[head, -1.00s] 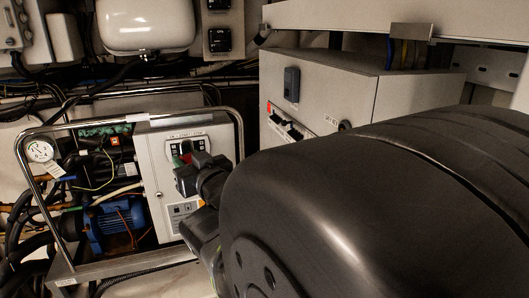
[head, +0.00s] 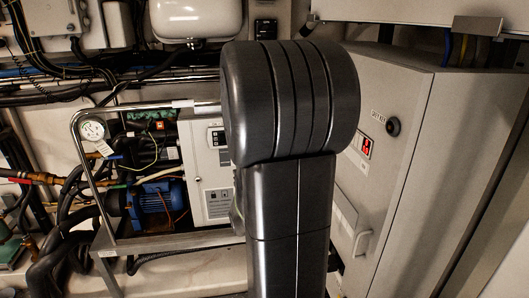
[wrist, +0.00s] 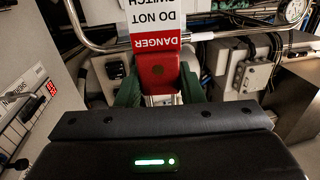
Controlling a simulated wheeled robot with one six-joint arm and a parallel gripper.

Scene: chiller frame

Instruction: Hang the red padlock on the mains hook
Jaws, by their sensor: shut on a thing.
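The red padlock (wrist: 157,72) shows in the wrist view, upside down, with a white and red danger tag (wrist: 155,22) on it. My gripper (wrist: 158,92) is shut on the padlock, its green fingers on either side of the body. The padlock's shackle is not clear to me. In the head view my own arm hides the gripper and the padlock. I cannot make out the mains hook in either view.
The chiller unit has a pale control box (head: 207,170), a blue motor (head: 160,203), a gauge (head: 92,129) and a chrome tube frame (head: 75,150). A tall grey cabinet (head: 415,170) with a red display (head: 366,146) stands right. A white tank (head: 192,18) hangs above.

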